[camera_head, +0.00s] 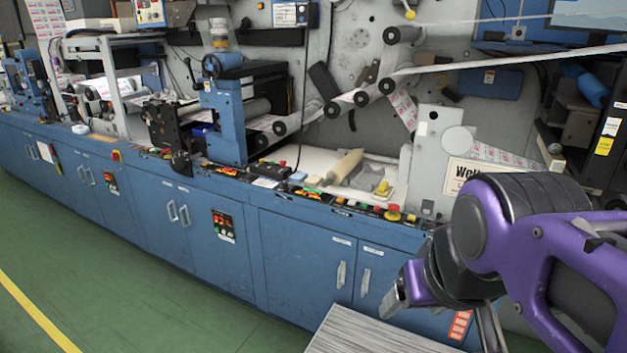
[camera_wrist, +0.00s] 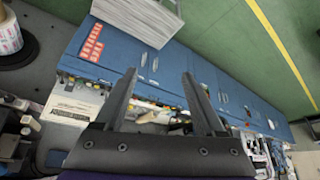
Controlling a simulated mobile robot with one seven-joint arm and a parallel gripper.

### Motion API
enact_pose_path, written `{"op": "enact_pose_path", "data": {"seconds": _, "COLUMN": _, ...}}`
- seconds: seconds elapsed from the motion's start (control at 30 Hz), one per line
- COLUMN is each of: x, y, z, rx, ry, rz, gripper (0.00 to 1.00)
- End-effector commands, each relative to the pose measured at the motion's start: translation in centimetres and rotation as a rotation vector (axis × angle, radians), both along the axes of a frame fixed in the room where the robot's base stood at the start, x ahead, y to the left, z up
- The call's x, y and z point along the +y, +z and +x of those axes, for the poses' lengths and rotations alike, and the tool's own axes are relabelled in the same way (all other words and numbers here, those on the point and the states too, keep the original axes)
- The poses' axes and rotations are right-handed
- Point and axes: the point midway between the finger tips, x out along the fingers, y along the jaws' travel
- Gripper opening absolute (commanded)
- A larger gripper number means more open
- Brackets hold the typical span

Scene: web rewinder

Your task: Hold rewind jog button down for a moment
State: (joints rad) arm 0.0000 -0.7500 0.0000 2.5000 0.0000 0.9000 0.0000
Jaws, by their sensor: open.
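A row of small coloured buttons (camera_head: 365,207) runs along the top front edge of the blue machine cabinet (camera_head: 305,250). A larger red knob on yellow (camera_head: 393,212) sits near the row's right end. I cannot tell which button is the rewind jog button; labels are too small to read. My gripper (camera_head: 391,303) is in front of the cabinet's right part, lower than the button row and apart from it. In the wrist view my gripper (camera_wrist: 158,76) has its two fingers spread with nothing between them; part of the button row (camera_wrist: 150,103) shows beyond them.
A grey ribbed box (camera_head: 365,335) stands on the green floor (camera_head: 150,300) before the cabinet. Rollers with printed web (camera_head: 345,103) rise behind the ledge. A cream cylinder (camera_head: 345,165) lies on the worktop. Open floor lies at the left.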

Motion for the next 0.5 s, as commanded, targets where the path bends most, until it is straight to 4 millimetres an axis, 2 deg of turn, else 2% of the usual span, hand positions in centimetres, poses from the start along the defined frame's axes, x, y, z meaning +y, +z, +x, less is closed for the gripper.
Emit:
{"op": "enact_pose_path", "data": {"seconds": 0.1, "x": 0.0, "y": 0.0, "z": 0.0, "rx": 0.0, "ry": 0.0, "rz": 0.0, "gripper": 0.72}}
{"op": "enact_pose_path", "data": {"seconds": 0.13, "x": 0.0, "y": 0.0, "z": 0.0, "rx": 0.0, "ry": 0.0, "rz": 0.0, "gripper": 0.68}}
{"op": "enact_pose_path", "data": {"seconds": 0.5, "x": 0.0, "y": 0.0, "z": 0.0, "rx": 0.0, "ry": 0.0, "rz": 0.0, "gripper": 0.02}}
